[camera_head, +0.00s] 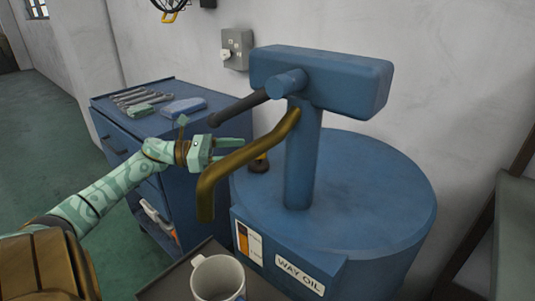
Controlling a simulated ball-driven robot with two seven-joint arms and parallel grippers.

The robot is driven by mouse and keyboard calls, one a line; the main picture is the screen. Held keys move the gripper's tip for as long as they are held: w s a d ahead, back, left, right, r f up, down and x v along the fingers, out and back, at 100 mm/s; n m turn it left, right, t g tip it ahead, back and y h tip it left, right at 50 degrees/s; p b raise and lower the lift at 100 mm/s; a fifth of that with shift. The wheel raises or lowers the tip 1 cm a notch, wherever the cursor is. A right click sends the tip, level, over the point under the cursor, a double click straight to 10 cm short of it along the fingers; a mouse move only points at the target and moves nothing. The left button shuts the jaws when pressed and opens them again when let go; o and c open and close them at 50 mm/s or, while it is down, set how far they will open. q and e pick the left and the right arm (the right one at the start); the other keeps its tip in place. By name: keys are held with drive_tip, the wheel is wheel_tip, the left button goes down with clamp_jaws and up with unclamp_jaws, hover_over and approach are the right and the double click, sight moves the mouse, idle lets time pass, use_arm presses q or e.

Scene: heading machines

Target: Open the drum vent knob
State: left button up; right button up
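A blue oil drum (365,189) labelled WAY OIL stands at the right. A small dark knob with a yellowish band (259,164), which looks like the vent knob, sits on the drum's top near its left edge. The brass spout partly covers it. My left gripper (228,150) comes in from the left, just left of the knob and behind the spout. Its fingers appear apart and point toward the knob, with nothing seen between them. Contact with the knob cannot be made out. My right gripper is not in view.
A blue pump head (322,78) rises from the drum with a dark handle (238,107) and a curved brass spout (240,158) around the gripper. A white mug (218,278) stands on a tray below the spout. A blue tool cabinet (118,133) stands behind my arm.

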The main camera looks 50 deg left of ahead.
use_arm(q)
drive_tip(key=b+x, duration=0.2)
drive_tip(key=x, duration=0.5)
drive_tip(key=shift+f, duration=0.15)
drive_tip(key=shift+w+d, duration=0.35)
drive_tip(key=shift+w, duration=0.15)
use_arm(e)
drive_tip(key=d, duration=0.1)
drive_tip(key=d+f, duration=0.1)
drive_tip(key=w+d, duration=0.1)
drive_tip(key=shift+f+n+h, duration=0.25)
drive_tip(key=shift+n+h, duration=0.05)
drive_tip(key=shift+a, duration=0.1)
use_arm(q)
drive_tip(key=c, duration=1)
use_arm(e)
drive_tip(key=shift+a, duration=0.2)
